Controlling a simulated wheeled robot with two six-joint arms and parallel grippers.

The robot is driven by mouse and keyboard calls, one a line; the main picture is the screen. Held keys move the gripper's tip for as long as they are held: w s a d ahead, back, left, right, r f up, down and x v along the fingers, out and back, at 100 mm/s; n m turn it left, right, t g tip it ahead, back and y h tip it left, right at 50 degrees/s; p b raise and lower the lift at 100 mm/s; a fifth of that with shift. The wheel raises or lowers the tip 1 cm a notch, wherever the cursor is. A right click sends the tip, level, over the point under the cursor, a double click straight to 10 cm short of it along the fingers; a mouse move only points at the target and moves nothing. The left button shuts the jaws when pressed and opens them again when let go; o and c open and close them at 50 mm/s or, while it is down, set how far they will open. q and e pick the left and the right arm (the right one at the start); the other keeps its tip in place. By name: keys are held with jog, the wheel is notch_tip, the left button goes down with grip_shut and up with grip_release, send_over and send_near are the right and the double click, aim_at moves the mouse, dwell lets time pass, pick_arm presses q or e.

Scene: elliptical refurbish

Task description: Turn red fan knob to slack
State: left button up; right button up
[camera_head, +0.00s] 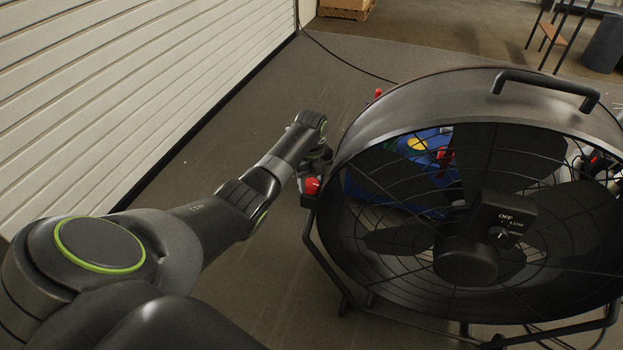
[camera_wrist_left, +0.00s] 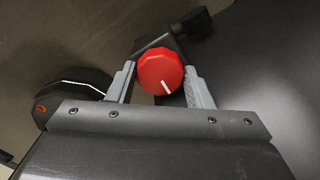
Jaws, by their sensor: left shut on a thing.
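The red fan knob (camera_head: 312,186) sits on the left side of the large black drum fan (camera_head: 400,110). In the left wrist view the knob (camera_wrist_left: 160,73) is a red faceted disc with a white line pointing down and slightly right. My left gripper (camera_head: 316,166) reaches the knob from behind and left in the head view. In the wrist view its two grey fingers (camera_wrist_left: 163,84) stand on either side of the knob and are shut on it. My right gripper is in neither view.
A white slatted wall (camera_head: 130,80) runs along the left. A blue object (camera_head: 385,190) shows behind the fan grille. A black cable (camera_head: 345,60) lies on the floor. A wooden crate (camera_head: 345,8) stands far back. The floor left of the fan is clear.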

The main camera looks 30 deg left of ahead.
pick_arm(q)
jog(key=shift+r+n+p, duration=0.2)
jog(key=shift+n+p, duration=0.2)
jog(key=shift+p, duration=0.05)
jog(key=n+p, duration=0.2)
jog(key=shift+n, duration=0.3)
jog(key=shift+f+n+p, duration=0.15)
jog(key=shift+n+p, duration=0.9)
jog(key=shift+n, duration=0.55)
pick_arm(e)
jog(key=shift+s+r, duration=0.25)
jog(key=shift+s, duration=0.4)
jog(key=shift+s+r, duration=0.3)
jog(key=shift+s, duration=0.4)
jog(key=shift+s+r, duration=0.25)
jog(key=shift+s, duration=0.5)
pick_arm(q)
jog(key=o, duration=0.7)
